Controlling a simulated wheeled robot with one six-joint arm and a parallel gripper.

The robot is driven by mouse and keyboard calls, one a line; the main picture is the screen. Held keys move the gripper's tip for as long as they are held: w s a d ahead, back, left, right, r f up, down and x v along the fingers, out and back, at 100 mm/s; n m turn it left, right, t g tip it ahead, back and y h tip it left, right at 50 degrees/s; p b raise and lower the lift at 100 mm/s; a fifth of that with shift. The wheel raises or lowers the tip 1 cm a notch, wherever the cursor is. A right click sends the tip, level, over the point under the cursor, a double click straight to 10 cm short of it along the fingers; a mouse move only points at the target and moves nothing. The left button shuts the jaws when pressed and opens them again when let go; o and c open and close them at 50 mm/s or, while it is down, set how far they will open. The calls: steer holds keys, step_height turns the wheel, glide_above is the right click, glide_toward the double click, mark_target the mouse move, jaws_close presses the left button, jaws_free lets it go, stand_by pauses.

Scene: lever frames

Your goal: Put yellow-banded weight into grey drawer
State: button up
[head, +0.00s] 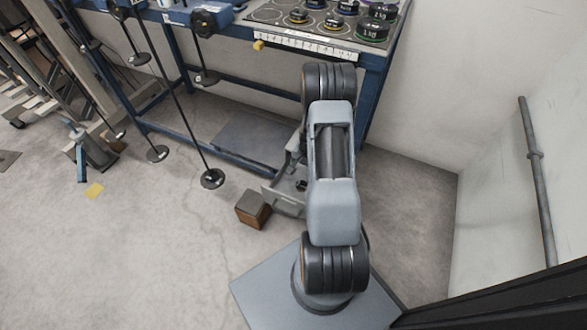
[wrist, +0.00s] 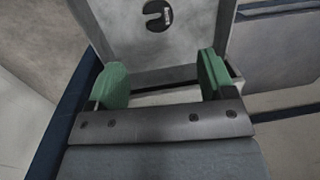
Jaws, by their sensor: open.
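The grey drawer (head: 287,203) stands open low under the blue bench, partly hidden by my arm. In the wrist view its grey interior (wrist: 190,45) fills the upper middle. A dark slotted weight with a small white label (wrist: 158,16) lies flat on the drawer floor; it shows as a dark spot in the head view (head: 301,185). I cannot make out its band colour. My gripper (wrist: 163,80) is open and empty, its green pads apart over the near part of the drawer, clear of the weight. In the head view the gripper is mostly hidden by my arm.
Several banded weights (head: 320,27) stand on the bench-top board (head: 270,14). A brown box (head: 253,208) sits on the floor just left of the drawer. Hanging rods with black discs (head: 212,178) are further left. A wall with a pipe (head: 535,155) stands right.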

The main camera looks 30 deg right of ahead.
steer(key=s+a+r+n, duration=0.1)
steer(key=a+r+n, duration=0.2)
steer(key=a+r, duration=0.35)
steer(key=s+a+r+n+t, duration=0.15)
steer(key=a+r, duration=0.25)
steer(key=r, duration=0.6)
steer(key=s+a+r+n, duration=0.1)
steer(key=a+r+n, duration=0.2)
steer(key=a+r, duration=0.35)
steer(key=s+a+r+n, duration=0.4)
steer(key=s+r, duration=0.2)
steer(key=s, duration=0.3)
steer(key=shift+a+r+t+h, duration=0.3)
steer(key=shift+r+t+h, duration=0.1)
steer(key=shift+t, duration=0.05)
